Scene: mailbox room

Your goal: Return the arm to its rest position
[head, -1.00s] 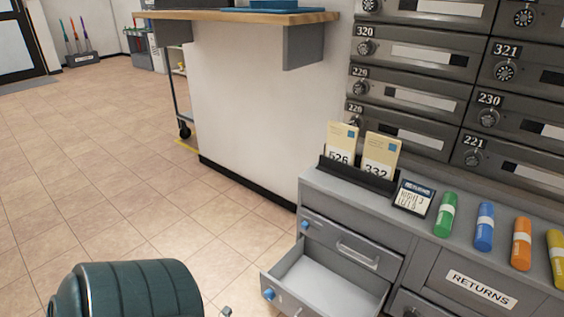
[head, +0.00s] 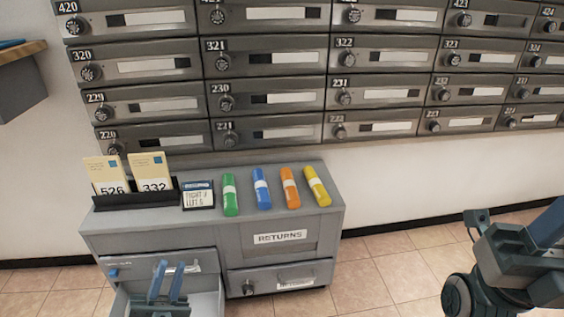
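My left gripper (head: 168,281) is low at the left of the head view, over the open drawer (head: 206,303) of the grey cabinet. Its two blue fingers stand apart with nothing seen between them. The lower part of the gripper is cut off by the frame's bottom edge. My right arm (head: 510,262) shows at the lower right, over the floor and apart from the cabinet. Its fingertips cannot be made out.
The grey returns cabinet (head: 323,228) carries a card rack (head: 135,197), a small note display (head: 198,194) and green, blue, orange and yellow tubes. Mailboxes (head: 265,103) line the wall behind. A wooden counter (head: 20,52) is at the far left. Tiled floor (head: 405,268) is clear right of the cabinet.

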